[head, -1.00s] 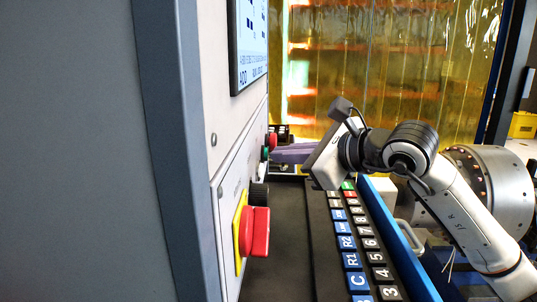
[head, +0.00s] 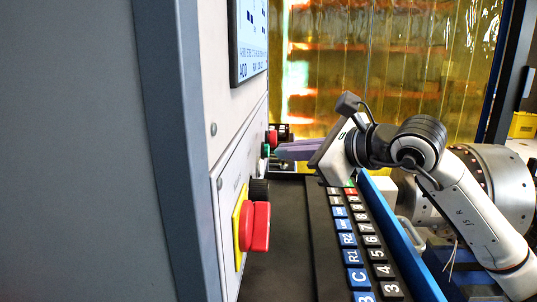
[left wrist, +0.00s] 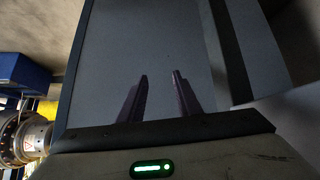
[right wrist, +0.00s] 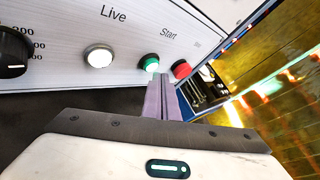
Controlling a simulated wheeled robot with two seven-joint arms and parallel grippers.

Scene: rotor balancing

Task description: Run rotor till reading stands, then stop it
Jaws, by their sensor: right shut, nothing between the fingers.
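My right gripper (head: 277,152) is shut and empty. Its purple fingers point at the control panel (right wrist: 60,40), with the tips just in front of the green button (right wrist: 149,62) under the "Start" label. I cannot tell whether they touch it. The red button (right wrist: 181,69) is just right of the green one in the right wrist view. A pale round lamp (right wrist: 98,55) sits under "Live". The screen (head: 250,40) is seen at a steep angle; "ADD" shows, but no reading is legible. My left gripper (left wrist: 160,75) is open and empty, before a plain grey surface.
A large red knob on a yellow plate (head: 242,225) juts from the panel's near part. A black dial (right wrist: 14,53) is left of the lamp. A keypad (head: 350,240) runs below my right arm. A yellow curtain (head: 385,70) hangs behind.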

